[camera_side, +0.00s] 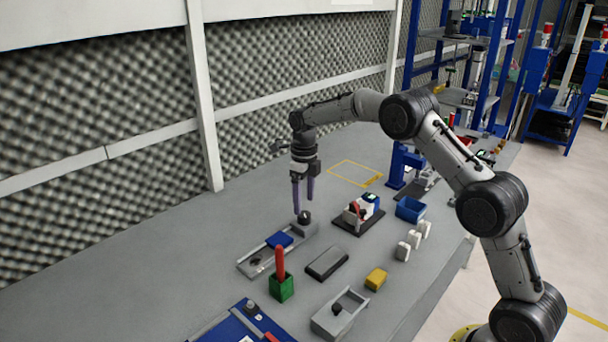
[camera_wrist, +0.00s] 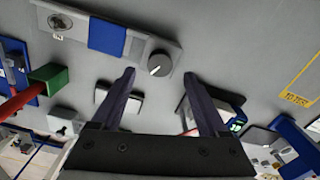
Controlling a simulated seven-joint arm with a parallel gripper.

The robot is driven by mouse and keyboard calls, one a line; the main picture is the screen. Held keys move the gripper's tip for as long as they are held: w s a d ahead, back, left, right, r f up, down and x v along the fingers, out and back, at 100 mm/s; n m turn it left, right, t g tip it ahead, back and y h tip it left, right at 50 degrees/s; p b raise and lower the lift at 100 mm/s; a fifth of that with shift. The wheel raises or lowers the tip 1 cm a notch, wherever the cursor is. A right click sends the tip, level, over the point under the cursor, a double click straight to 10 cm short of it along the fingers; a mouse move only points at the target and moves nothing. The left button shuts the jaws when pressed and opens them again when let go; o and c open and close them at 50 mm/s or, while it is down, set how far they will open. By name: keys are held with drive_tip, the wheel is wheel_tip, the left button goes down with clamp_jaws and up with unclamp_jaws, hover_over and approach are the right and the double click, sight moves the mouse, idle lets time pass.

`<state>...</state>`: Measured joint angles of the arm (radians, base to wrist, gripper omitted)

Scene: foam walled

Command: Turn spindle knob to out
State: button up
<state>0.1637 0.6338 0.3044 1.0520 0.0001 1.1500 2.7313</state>
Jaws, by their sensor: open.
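The spindle knob (camera_side: 305,217) is a dark round dial on the raised end block of a grey rail unit (camera_side: 253,268). In the wrist view the knob (camera_wrist: 159,63) has a white pointer line on its face, slanting toward the lower left. A blue block (camera_side: 279,240) sits on the rail beside it. My gripper (camera_side: 303,205) points down just above the knob, with its two dark fingers apart and empty. In the wrist view the fingertips (camera_wrist: 159,74) lie either side of the knob; I see no contact.
A green holder with a red handle (camera_side: 281,287), a dark flat box (camera_side: 327,263) and a yellow block (camera_side: 376,278) stand in front. A tray with red, white and blue parts (camera_side: 358,222) stands right. Foam walls (camera_side: 90,100) line the back. A yellow outline (camera_side: 350,172) marks clear bench.

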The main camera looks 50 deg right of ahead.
wheel_tip(320, 180, up, 9)
drive_tip(key=shift+r, duration=0.2)
idle(0.3)
wheel_tip(320, 180, up, 7)
drive_tip(key=t, duration=0.1)
hover_over(304, 214)
drive_tip(key=s+a, duration=0.1)
drive_tip(key=a, duration=0.1)
drive_tip(key=s+a+r+n+t, duration=0.2)
drive_tip(key=s+a+r+n, duration=0.2)
drive_tip(key=s+r, duration=0.7)
drive_tip(key=s+a+n+t, duration=0.2)
drive_tip(key=s+n, duration=0.6)
drive_tip(key=s, duration=0.6)
drive_tip(key=s+a+f+n, duration=0.1)
drive_tip(key=s+f+n, duration=1.1)
drive_tip(key=n, duration=0.9)
drive_tip(key=shift+f+t, duration=0.25)
drive_tip(key=shift+t, duration=0.05)
